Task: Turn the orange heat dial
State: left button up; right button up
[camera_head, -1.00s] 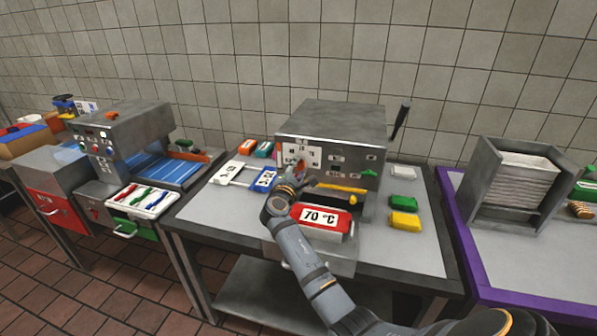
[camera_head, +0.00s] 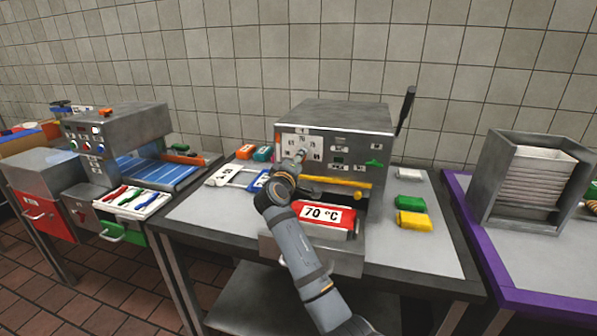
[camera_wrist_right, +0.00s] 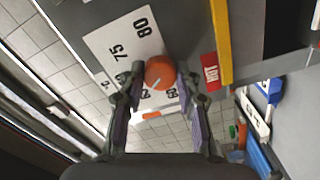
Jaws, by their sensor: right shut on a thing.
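The orange heat dial (camera_wrist_right: 160,71) is a round knob with a short white line, on a white scale plate (camera_wrist_right: 117,44) marked 75 and 80 among other numbers. In the right wrist view it sits between the two fingers of my right gripper (camera_wrist_right: 161,78), which is shut on it. In the head view my right gripper (camera_head: 298,160) is at the scale panel on the front of the grey metal machine (camera_head: 340,117) and hides the dial. My left gripper is not in view.
A red block labelled 70 °C (camera_head: 324,214) lies below the panel, under a yellow bar (camera_head: 333,181). Green (camera_head: 409,202) and yellow (camera_head: 414,221) packs lie right of the machine. A black lever (camera_head: 406,106) stands at its right side. Bare table (camera_head: 200,212) shows at left.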

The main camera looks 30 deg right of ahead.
jog(key=shift+f+m+b, duration=0.2)
jog(key=shift+m+b, duration=2.85)
jog(key=shift+m, duration=0.25)
jog(key=o, duration=1.2)
jog(key=shift+r, duration=0.1)
jog(key=shift+c, duration=0.2)
jog(key=v, duration=1.2)
